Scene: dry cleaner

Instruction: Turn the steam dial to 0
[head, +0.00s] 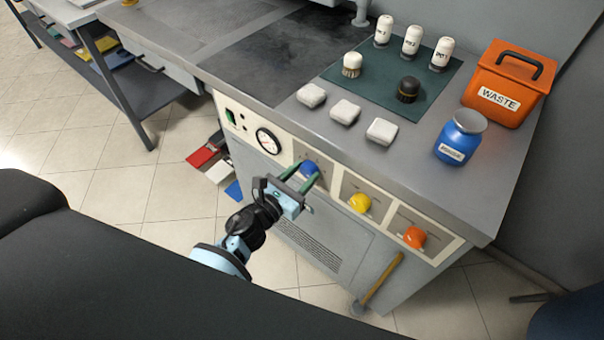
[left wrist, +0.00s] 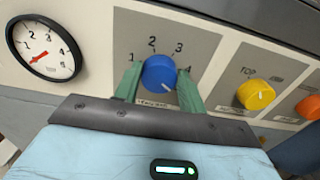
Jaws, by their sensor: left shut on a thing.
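A blue dial (head: 309,168) sits on the front panel of the grey machine, the leftmost of three coloured dials. My left gripper (head: 303,179) is at it, with one green finger on each side, shut on the dial. In the left wrist view the blue dial (left wrist: 158,74) lies between the two fingers, with the numbers 1, 2, 3 and part of a 4 around it. A small white mark on the dial points to the lower right. The label below the dial is partly hidden and hard to read. My right gripper is not in view.
To the right are a yellow dial (head: 360,202) and an orange dial (head: 414,237). A round gauge (head: 268,141) is on the left. The counter above holds white blocks (head: 345,112), bottles, brushes, a blue jar (head: 461,137) and an orange waste bin (head: 508,84). A wooden-looking handle (head: 383,279) stands below.

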